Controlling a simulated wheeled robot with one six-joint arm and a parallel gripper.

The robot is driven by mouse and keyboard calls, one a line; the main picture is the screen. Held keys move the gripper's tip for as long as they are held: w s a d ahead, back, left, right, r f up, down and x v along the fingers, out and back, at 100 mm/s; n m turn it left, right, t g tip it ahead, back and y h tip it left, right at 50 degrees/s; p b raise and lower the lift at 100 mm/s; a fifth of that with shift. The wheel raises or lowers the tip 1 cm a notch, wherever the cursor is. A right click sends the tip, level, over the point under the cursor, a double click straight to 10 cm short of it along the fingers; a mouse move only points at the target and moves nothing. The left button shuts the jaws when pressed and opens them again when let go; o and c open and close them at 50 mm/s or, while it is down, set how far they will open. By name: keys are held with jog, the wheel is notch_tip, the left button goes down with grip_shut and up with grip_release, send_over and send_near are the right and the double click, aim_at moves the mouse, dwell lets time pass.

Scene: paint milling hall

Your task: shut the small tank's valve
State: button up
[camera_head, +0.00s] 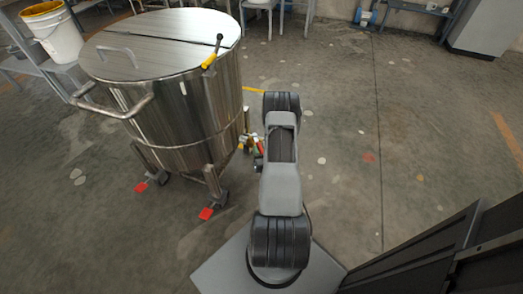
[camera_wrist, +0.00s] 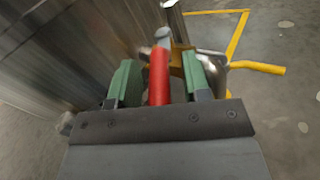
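The steel tank (camera_head: 185,105) stands left of my arm on legs with casters. Its valve (camera_head: 246,138) is low on its right side, partly hidden by my arm. In the wrist view a red lever handle (camera_wrist: 159,76) points toward me between the green fingers of my gripper (camera_wrist: 161,80). The fingers are apart, with a gap on each side of the red handle. A yellow handle (camera_wrist: 258,67) sticks out right of the fingers, by a shiny metal part. In the head view my gripper is mostly hidden behind my arm.
The tank's side wall (camera_wrist: 60,50) is close on the left of my gripper. A bucket (camera_head: 55,35) stands on a grey bench behind.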

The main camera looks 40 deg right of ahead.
jog(key=shift+s+a, duration=0.1)
jog(key=p+v, duration=0.1)
jog(key=v, duration=0.6)
jog(key=shift+s+f, duration=0.1)
